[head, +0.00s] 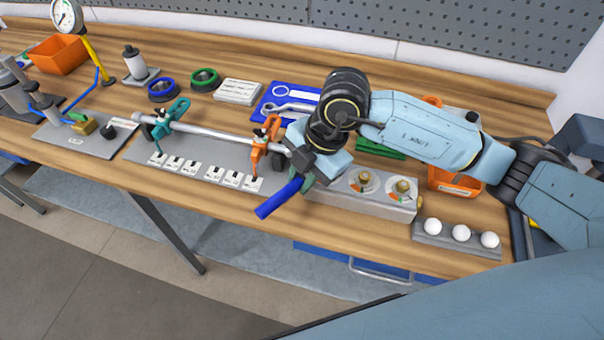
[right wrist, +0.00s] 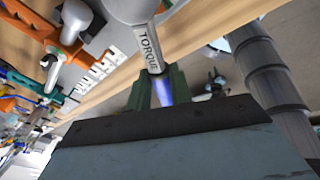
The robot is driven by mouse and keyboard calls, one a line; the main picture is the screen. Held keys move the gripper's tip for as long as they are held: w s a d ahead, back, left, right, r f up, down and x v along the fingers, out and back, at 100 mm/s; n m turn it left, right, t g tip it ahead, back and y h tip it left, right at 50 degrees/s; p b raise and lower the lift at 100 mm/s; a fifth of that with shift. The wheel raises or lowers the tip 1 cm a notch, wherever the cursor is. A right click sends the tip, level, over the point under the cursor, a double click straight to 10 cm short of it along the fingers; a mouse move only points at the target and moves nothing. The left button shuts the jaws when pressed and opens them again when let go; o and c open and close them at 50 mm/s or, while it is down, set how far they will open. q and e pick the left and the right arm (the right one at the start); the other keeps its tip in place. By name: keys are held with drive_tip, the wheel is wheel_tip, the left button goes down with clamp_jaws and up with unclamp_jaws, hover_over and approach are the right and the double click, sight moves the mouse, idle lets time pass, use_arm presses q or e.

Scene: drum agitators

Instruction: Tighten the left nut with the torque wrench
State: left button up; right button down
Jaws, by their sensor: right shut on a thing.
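My right gripper (head: 303,178) is shut on the torque wrench, whose blue handle (head: 280,198) sticks out toward the front left, above the front edge of the bench. In the right wrist view green fingers (right wrist: 160,88) close around the handle, and the grey shaft (right wrist: 148,42) reads TORQUE. The wrench's working end is hidden in the head view and cut off in the wrist view. The left nut (head: 362,181) and the right nut (head: 402,187) sit brass-coloured on round dials on a grey block (head: 345,196), right of the gripper. My left gripper is not in view.
Left of the gripper, a rod (head: 205,132) lies across a grey plate under a teal clamp (head: 168,122) and an orange clamp (head: 263,152). White balls sit in a grey holder (head: 458,246) at right.

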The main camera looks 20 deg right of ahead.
drive_tip(key=shift+f, duration=0.35)
idle(0.6)
drive_tip(key=shift+w+a+r+m, duration=0.1)
drive_tip(key=shift+w+a+m, duration=0.2)
drive_tip(key=shift+w+m, duration=0.4)
drive_tip(key=w+m+t+p, duration=0.1)
drive_tip(key=m, duration=0.1)
drive_tip(key=shift+w+a+m, duration=0.15)
drive_tip(key=shift+w+m, duration=0.05)
drive_tip(key=shift+m, duration=0.2)
drive_tip(key=shift+s+n, duration=0.2)
drive_tip(key=shift+n, duration=0.1)
drive_tip(key=shift+s+n, duration=0.35)
drive_tip(key=shift+n, duration=0.15)
drive_tip(key=shift+s, duration=0.1)
drive_tip(key=shift+r+p, duration=1.15)
drive_tip(key=shift+p, duration=0.4)
idle(0.8)
